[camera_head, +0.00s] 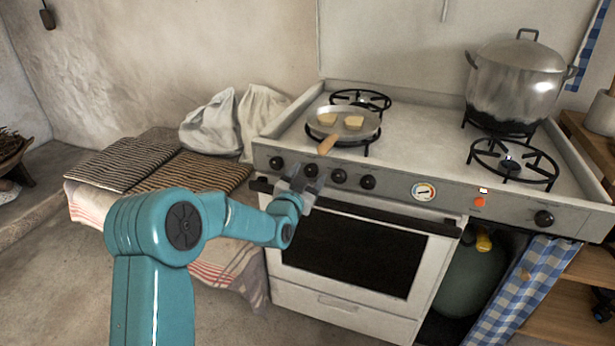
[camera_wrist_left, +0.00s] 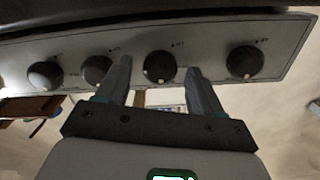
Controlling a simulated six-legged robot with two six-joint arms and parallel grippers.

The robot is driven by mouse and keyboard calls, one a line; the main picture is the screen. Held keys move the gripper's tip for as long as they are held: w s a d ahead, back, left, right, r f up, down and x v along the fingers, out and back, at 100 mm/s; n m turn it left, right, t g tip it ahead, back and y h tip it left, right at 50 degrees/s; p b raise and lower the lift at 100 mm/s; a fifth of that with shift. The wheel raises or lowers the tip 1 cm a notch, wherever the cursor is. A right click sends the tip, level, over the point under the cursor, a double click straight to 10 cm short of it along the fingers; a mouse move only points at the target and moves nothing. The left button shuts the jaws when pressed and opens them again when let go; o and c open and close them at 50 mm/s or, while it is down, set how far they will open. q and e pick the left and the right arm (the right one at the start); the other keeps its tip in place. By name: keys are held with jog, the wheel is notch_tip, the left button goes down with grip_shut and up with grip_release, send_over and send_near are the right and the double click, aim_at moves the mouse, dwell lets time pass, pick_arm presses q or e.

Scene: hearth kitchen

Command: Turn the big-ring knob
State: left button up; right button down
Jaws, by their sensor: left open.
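The white stove's front panel (camera_head: 395,190) carries a row of dark knobs at its left and one separate knob (camera_head: 544,218) at its far right. My left gripper (camera_head: 304,181) is open at the second knob from the left (camera_head: 311,170). In the left wrist view, one dark knob (camera_wrist_left: 161,66) with a pale mark shows between the two fingers (camera_wrist_left: 158,76); contact cannot be told. Other knobs there (camera_wrist_left: 245,62) lie outside the fingers. Panel markings are too small to tell which knob is the big ring's. My right gripper is not in view.
A pan (camera_head: 345,122) on the front left burner has its wooden handle (camera_head: 328,145) reaching out over the row of knobs. A large pot (camera_head: 518,85) stands at the back right. The oven handle bar (camera_head: 390,213) runs below the panel. Folded striped cloths (camera_head: 195,172) lie left.

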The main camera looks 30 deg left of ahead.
pick_arm(q)
jog(key=shift+w, duration=0.15)
jog(key=c, duration=1.1)
jog(key=shift+o, duration=0.2)
jog(key=shift+f+n+b, duration=0.2)
jog(key=shift+n+b, duration=0.2)
jog(key=shift+b, duration=0.35)
jog(key=n+b, duration=0.8)
jog(key=b, duration=0.2)
jog(key=shift+f+n, duration=0.1)
jog(key=shift+n, duration=0.2)
jog(key=shift+n+b, duration=0.7)
jog(key=shift+b, duration=0.15)
jog(key=shift+r+n+b, duration=0.2)
jog(key=shift+n+b, duration=1.15)
jog(key=shift+n, duration=0.15)
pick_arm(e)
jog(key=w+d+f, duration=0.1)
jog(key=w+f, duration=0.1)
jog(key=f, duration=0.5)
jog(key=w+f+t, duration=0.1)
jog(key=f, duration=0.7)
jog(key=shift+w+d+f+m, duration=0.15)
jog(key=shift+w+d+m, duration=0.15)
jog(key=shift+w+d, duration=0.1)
